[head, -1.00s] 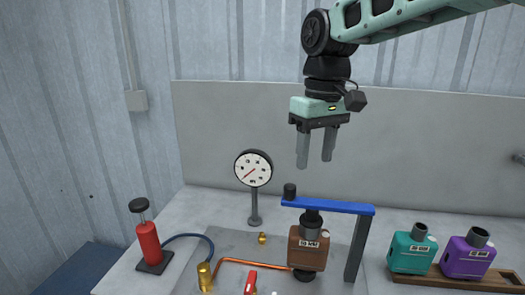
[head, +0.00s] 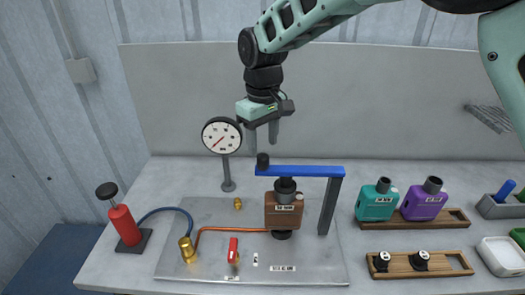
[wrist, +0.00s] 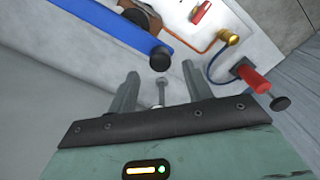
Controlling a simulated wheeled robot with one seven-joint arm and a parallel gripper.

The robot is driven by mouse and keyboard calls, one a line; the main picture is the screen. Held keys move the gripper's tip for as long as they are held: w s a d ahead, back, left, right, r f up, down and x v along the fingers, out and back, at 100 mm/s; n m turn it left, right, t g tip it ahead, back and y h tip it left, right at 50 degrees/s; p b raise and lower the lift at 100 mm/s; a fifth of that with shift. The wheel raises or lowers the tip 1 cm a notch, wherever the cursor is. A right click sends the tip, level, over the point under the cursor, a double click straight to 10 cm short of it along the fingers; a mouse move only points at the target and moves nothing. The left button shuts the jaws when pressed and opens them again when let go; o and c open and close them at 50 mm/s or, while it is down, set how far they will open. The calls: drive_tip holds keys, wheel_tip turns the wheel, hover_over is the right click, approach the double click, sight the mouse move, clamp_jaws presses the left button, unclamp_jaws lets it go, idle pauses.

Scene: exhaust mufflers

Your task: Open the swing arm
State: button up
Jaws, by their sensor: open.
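The swing arm (head: 308,171) is a blue bar on a dark grey post (head: 328,207). It spans over the brown muffler (head: 283,213), and a black knob (head: 262,161) stands on its left end. In the wrist view the blue bar (wrist: 110,22) runs from upper left to the knob (wrist: 160,58). My gripper (head: 262,146) is open and empty, pointing down, above the knob and behind it near the grey back panel. In the wrist view its two fingers (wrist: 158,88) are apart, with the knob beyond them and nothing between them touching.
A pressure gauge (head: 221,136) on a stand is close to my gripper's left. A red pump (head: 124,222) stands at left. Teal (head: 376,202) and purple (head: 424,200) mufflers stand in a wooden rack at right. A brass fitting (head: 187,249) and red valve (head: 233,252) are in front.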

sight(263, 156)
drive_tip(key=shift+f+p, duration=0.6)
drive_tip(key=shift+f, duration=1.95)
clamp_jaws()
